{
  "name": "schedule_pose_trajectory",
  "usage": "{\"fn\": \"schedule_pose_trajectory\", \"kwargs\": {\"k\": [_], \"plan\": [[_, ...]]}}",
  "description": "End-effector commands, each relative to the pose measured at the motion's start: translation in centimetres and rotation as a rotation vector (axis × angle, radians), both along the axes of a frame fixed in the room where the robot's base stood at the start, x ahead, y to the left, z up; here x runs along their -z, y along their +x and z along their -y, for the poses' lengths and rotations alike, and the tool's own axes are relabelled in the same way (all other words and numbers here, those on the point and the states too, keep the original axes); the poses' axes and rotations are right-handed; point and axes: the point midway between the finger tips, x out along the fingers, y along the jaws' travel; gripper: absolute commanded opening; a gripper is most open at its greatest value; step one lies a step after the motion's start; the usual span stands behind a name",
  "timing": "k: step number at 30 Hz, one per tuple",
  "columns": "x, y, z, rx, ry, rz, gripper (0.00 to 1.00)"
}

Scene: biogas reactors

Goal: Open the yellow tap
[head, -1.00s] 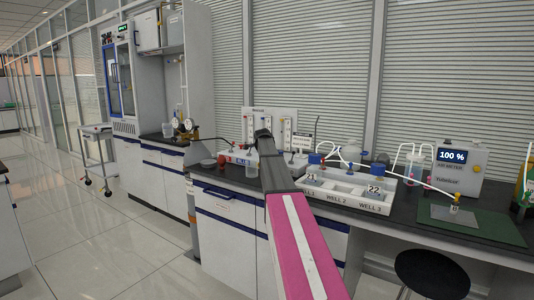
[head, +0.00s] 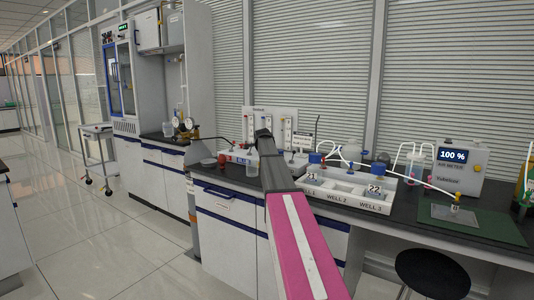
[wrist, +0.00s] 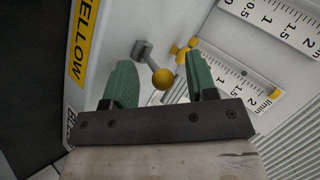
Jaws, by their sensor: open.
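The yellow tap (wrist: 163,78) shows in the wrist view as a yellow ball on the end of a short grey lever, which runs up and left to a grey block. My gripper (wrist: 160,65) is open, with one green finger on each side of the lever and ball. Gaps show between the ball and both fingers, and nothing is held. A yellow label reading YELLOW (wrist: 84,42) is on the panel to the left. In the head view, my arm hides the tap and most of my gripper (head: 263,134).
A second yellow fitting (wrist: 184,48) is close to the right finger, beside flow scales (wrist: 235,85). In the head view, the white gauge panel (head: 288,119) stands at the back of the bench. A tray of wells (head: 345,200) and bottles sit to the right. A stool (head: 432,272) stands in front.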

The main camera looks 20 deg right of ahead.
Motion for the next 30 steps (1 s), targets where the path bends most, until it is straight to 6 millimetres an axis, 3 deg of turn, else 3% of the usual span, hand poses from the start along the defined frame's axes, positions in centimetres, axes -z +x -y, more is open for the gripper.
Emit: {"fn": "schedule_pose_trajectory", "kwargs": {"k": [8, 19, 30], "plan": [[-1.8, -2.2, -1.1, 0.0, 0.0, 0.0, 0.52], [-5.9, -6.7, -3.4, -0.001, -0.001, 0.001, 0.52], [-6.6, -7.3, -3.8, 0.0, -0.001, 0.0, 0.52]]}}
